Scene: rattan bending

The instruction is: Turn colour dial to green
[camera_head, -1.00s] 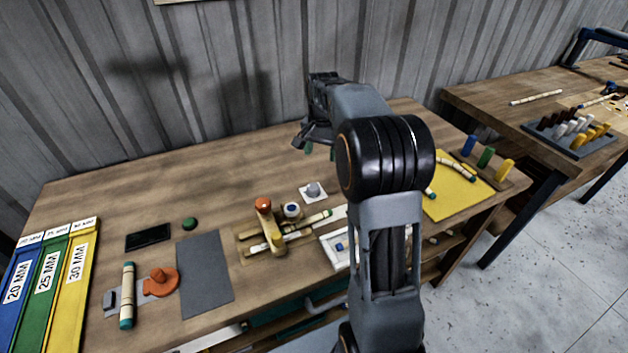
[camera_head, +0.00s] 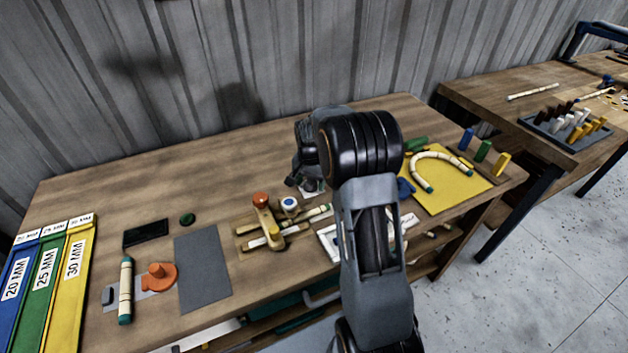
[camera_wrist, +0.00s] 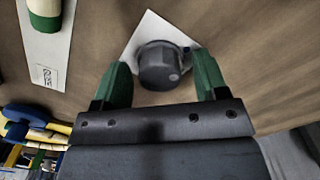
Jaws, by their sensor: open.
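The dial is a dark grey round knob (camera_wrist: 160,62) on a white square plate (camera_wrist: 150,27) in the wrist view. My gripper (camera_wrist: 164,80) is open, with one green fingertip on each side of the knob and a gap on both sides. In the head view my gripper (camera_head: 303,182) is low over the table at the plate, and my arm hides most of the dial.
A wooden jig (camera_head: 265,236) with an orange knob and a blue-topped white cap (camera_head: 289,204) stand left of my gripper. A yellow mat (camera_head: 455,190) with a curved rattan piece (camera_head: 424,170) lies right. The back left of the table is clear.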

